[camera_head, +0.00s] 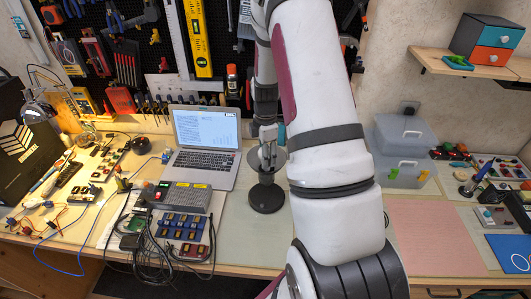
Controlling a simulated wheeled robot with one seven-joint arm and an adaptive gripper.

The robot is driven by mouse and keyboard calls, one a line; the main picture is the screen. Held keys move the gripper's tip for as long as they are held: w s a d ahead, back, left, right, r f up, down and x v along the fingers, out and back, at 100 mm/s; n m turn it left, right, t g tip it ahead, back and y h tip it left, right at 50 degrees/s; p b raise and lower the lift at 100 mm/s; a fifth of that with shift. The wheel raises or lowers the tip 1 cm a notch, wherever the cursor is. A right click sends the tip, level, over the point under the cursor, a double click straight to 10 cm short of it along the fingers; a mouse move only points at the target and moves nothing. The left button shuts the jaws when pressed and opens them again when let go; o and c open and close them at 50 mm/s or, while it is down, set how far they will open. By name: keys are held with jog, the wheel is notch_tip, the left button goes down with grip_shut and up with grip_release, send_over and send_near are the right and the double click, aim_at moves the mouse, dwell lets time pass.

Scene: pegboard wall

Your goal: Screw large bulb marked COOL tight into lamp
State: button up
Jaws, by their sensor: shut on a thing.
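The lamp stands on the bench just right of the laptop, with a round dark base (266,199) and a grey, bowl-like shade (279,164) opening upward. My gripper (267,156) points down into the shade from above, its fingers close together at the lamp's middle. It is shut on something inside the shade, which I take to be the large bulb. The bulb itself is hidden by the fingers and the shade, so its COOL mark and how it sits in the socket cannot be seen. My arm covers the area right of the lamp.
An open laptop (205,164) stands close left of the lamp. A grey box (182,197) with cables and blue modules (185,230) lies front left. A clear storage box (404,145) and a pink mat (436,235) are right of my arm. Tools hang on the pegboard behind.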

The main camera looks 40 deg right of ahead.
jog(key=shift+f, duration=0.25)
jog(key=o, duration=1.2)
jog(key=shift+c, duration=0.2)
